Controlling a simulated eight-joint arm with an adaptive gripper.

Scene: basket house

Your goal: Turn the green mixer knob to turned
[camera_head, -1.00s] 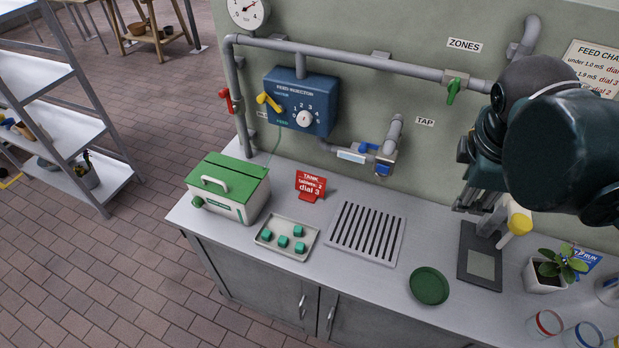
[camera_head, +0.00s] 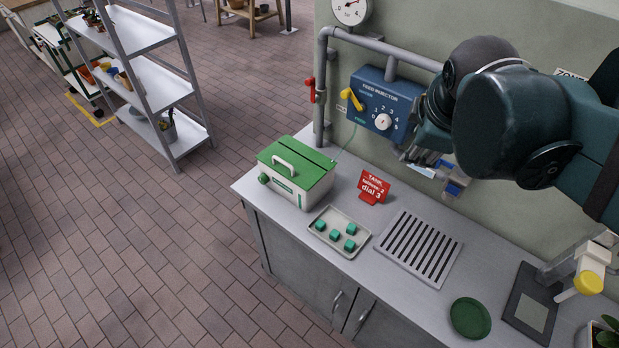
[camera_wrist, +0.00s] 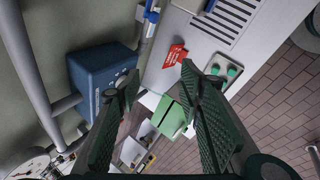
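The green knob (camera_head: 263,179) sits on the front left of a white box with a green lid (camera_head: 296,162) and a white handle. The box stands at the counter's left end. I cannot make out the knob in the wrist view, where the green lid (camera_wrist: 169,117) shows beyond the fingers. My gripper (camera_wrist: 162,72) is open, with nothing between its fingers. In the head view my gripper (camera_head: 413,154) hangs in the air, right of the blue injector box, apart from the knob. My arm partly hides it.
The blue feed injector (camera_head: 383,101) has a white dial and yellow lever on the wall. A red sign (camera_head: 373,187), a tray (camera_head: 335,247) with several green cubes, a drain grate (camera_head: 420,247) and a green dish (camera_head: 470,318) occupy the counter. A shelf rack (camera_head: 150,75) stands left.

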